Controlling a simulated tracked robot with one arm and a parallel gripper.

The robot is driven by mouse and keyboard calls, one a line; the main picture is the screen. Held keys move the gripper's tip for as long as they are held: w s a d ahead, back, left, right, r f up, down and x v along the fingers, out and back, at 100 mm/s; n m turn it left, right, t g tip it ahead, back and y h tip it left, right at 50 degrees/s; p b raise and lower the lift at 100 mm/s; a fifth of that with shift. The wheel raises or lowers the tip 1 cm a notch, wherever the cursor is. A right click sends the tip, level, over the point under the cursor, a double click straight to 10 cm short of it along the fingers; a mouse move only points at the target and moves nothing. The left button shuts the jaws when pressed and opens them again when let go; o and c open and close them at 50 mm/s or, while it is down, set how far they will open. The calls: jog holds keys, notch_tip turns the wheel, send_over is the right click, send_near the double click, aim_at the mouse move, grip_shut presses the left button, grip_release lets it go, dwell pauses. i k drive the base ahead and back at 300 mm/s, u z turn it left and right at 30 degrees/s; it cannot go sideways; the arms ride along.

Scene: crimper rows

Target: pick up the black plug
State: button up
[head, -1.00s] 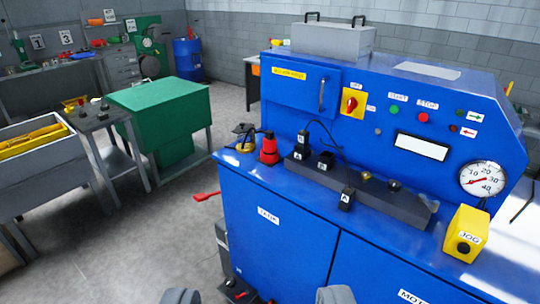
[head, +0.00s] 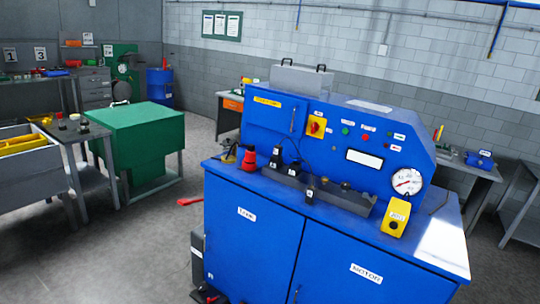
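Several small black pieces with white labels are on the dark bar along the blue machine's (head: 250,250) top. One black piece (head: 276,157) stands at the bar's left end, by a thin black cable. A second, blocky one (head: 294,169) is just right of it. A third (head: 310,190) sits at the bar's front edge. They are too small to tell which is the black plug. A small dark piece (head: 84,126) also stands on the small side table at left. My gripper is out of the picture.
A red-and-black cone-like item (head: 249,160) stands left of the bar. A yellow box (head: 396,216) and a round gauge (head: 407,182) are at right. A green cabinet (head: 137,122) and small table (head: 70,133) stand left. Grey floor (head: 140,250) is clear at front left.

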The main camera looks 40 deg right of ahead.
aim_at(278, 148)
jog(key=u, duration=0.25)
jog(key=i, duration=2.55)
jog(key=z, duration=1.25)
jog(key=i, duration=1)
jog(key=z, duration=0.6)
